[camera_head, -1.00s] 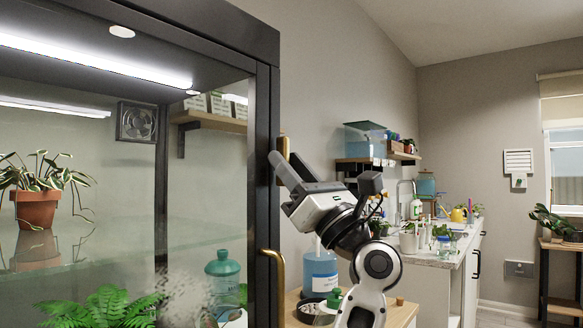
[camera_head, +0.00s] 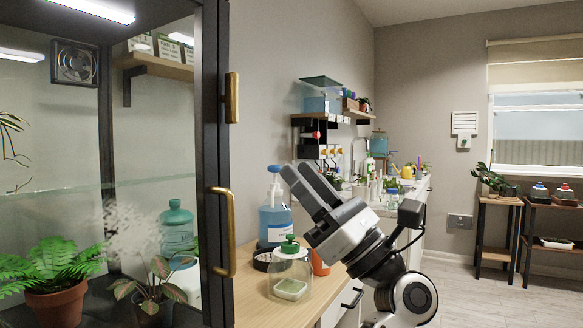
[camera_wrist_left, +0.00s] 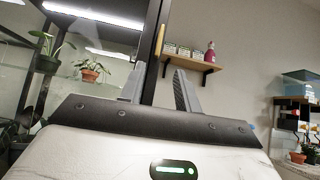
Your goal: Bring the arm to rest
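My left arm comes up from the lower middle of the head view. My left gripper (camera_head: 297,170) points up and to the left in the air, in front of the grey wall. Its two fingers stand apart with nothing between them; the wrist view shows the same gap (camera_wrist_left: 160,70). The gripper is above and beside the wooden counter, to the right of the glass cabinet. It touches nothing that I can see. My right gripper is not in view.
The black-framed cabinet (camera_head: 214,140) with a brass handle (camera_head: 231,232) is close on the left. A blue pump bottle (camera_head: 274,218) and a green-topped glass jar (camera_head: 290,275) stand on the wooden counter (camera_head: 254,308). Open floor (camera_head: 470,300) lies at right.

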